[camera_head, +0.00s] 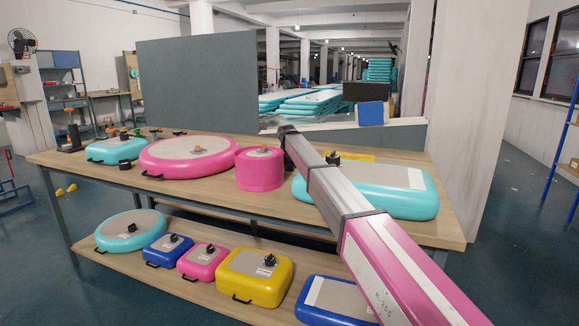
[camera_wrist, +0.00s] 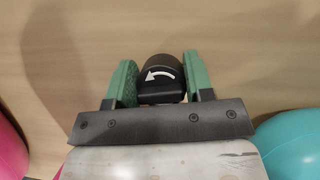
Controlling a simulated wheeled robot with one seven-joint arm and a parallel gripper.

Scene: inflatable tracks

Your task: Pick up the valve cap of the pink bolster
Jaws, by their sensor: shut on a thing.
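The pink bolster (camera_head: 260,172) stands upright on the tabletop, left of my arm in the head view. An orange valve piece (camera_head: 263,149) shows on its grey top, with no black cap visible on it. In the wrist view, my gripper (camera_wrist: 158,62) has its green fingers on both sides of a black cap (camera_wrist: 163,88) with a white curved arrow, and is shut on it. Bare wood lies below the cap, which appears held above the table. In the head view, the arm's dark end (camera_head: 288,131) is just right of the bolster; the fingers and cap are hidden there.
On the workbench (camera_head: 440,222), a large pink round inflatable (camera_head: 160,157) lies left of the bolster and a teal one (camera_head: 410,200) lies right, partly behind my arm. Several capped inflatables fill the lower shelf (camera_head: 170,280). A grey panel (camera_head: 200,85) stands behind.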

